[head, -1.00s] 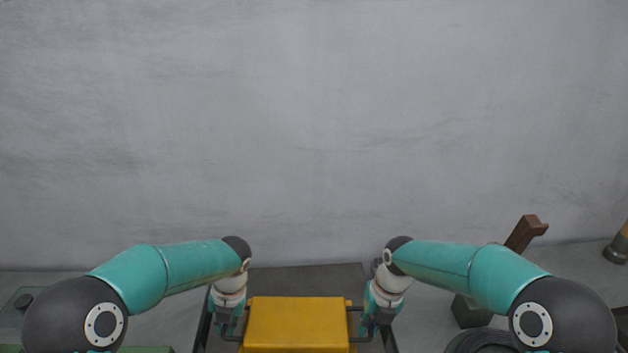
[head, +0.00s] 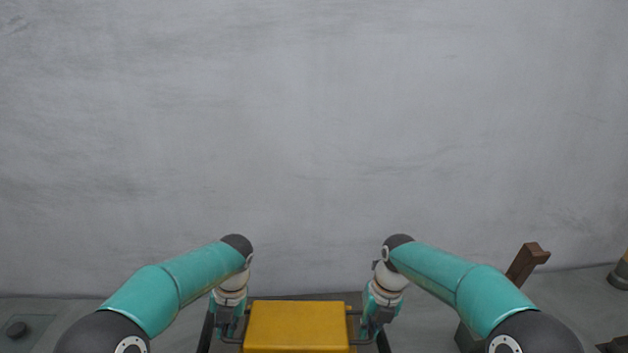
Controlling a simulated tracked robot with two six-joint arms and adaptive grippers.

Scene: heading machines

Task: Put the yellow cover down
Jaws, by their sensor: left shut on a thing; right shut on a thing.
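The yellow cover (head: 297,325) is at the bottom middle of the head view, its flat top level and its lower part cut off by the picture edge. A dark handle shows on each side of it. My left gripper (head: 229,337) is shut on the handle at the cover's left side. My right gripper (head: 368,329) is shut on the handle at its right side. The fingertips are small and partly hidden, and what lies under the cover is hidden.
A dark surface with dark side rails (head: 206,330) lies around and behind the cover. A brown post (head: 526,263) on a dark block stands at the right. A grey wall (head: 310,130) fills the background.

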